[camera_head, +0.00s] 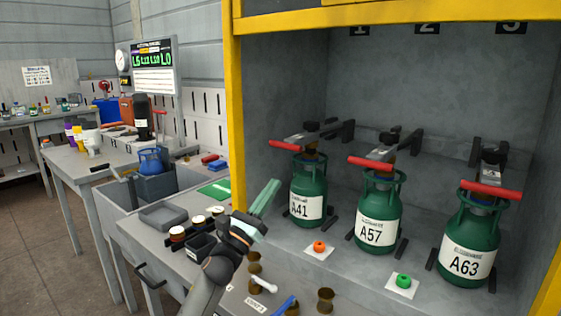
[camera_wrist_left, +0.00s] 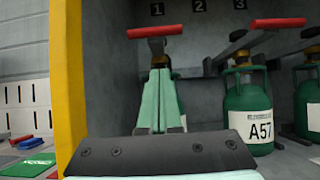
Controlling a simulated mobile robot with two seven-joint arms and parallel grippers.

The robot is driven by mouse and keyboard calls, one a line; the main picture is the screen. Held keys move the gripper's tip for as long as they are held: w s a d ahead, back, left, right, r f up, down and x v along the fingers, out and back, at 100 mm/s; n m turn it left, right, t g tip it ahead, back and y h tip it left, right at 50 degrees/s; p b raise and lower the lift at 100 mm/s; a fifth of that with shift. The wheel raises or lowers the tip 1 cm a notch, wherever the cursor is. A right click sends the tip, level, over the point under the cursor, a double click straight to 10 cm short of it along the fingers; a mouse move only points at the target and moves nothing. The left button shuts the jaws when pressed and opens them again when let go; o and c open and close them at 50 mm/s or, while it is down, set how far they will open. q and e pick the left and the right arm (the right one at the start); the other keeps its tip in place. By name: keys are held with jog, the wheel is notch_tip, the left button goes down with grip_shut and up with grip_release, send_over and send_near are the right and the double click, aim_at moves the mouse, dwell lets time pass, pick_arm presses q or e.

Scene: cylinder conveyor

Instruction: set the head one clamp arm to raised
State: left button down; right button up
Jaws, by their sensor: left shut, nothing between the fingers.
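The head one clamp arm (camera_head: 310,134) is a grey lever with a red crossbar handle (camera_head: 285,147). It lies roughly level over the top of green cylinder A41 (camera_head: 306,185), like the other two clamp arms. In the left wrist view its red handle (camera_wrist_left: 155,31) is just above and beyond my fingertips. My left gripper (camera_head: 271,186) has pale green fingers, shut and empty, in front of and below the handle, to the left of cylinder A41. The fingers also show in the left wrist view (camera_wrist_left: 160,80), hiding most of A41. My right gripper is not in view.
Cylinders A57 (camera_head: 375,210) and A63 (camera_head: 467,240) stand to the right under their own clamp arms. A yellow frame post (camera_head: 235,110) bounds the bay at left. An orange knob (camera_head: 319,246) and a green knob (camera_head: 404,280) sit in front. A cluttered bench lies left.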

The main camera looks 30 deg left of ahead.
pick_arm(q)
jog(key=w+r+p, duration=0.1)
jog(key=w+r, duration=0.2)
jog(key=r, duration=0.3)
jog(key=shift+w+d, duration=0.15)
jog(key=shift+w, duration=0.25)
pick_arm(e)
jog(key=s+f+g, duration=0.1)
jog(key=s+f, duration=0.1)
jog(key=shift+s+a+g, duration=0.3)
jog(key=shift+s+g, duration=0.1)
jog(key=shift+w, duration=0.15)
